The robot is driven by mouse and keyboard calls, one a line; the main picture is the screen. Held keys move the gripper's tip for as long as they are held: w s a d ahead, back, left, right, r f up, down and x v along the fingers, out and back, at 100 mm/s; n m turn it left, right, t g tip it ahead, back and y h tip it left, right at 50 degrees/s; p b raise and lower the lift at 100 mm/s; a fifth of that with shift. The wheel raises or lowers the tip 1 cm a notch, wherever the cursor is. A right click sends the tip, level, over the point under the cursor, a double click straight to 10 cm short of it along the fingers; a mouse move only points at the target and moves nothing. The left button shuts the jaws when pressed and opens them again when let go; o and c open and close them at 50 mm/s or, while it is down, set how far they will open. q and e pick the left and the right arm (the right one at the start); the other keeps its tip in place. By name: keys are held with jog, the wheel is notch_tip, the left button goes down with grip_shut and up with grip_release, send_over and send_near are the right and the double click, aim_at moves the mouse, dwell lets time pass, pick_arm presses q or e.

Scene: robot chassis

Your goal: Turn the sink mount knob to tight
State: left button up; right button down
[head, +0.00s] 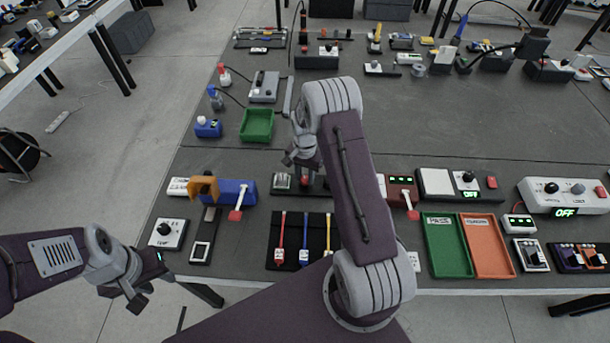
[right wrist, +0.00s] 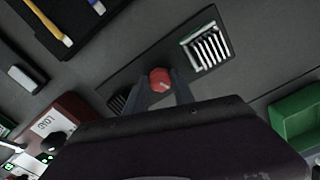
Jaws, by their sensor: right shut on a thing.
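The sink mount knob (right wrist: 160,80) is red and sits on a dark flat base, beside a finned metal block (right wrist: 207,47). In the right wrist view my right gripper (right wrist: 158,90) is shut on the knob, with a finger on each side of it. In the head view the right gripper (head: 304,176) reaches down to this mount, and its arm covers part of it. The finned block (head: 283,181) shows to the left of the gripper there. My left gripper (head: 150,282) is empty and open, beyond the table's front left edge. I cannot read any marking for tight.
A blue device with a red-tipped lever (head: 236,198) stands left of the mount. A dark red box (head: 402,188) stands to the right. A black mat (head: 316,250) with several coloured tools lies in front. A green tray (head: 257,125) lies behind. The table's middle back is clear.

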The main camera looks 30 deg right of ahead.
aim_at(305, 178)
jog(key=shift+w+m, duration=0.1)
jog(key=shift+m, duration=2.2)
jog(key=shift+r, duration=0.1)
jog(key=c, duration=1.1)
grip_release()
jog(key=shift+o, duration=0.2)
notch_tip(305, 178, up, 9)
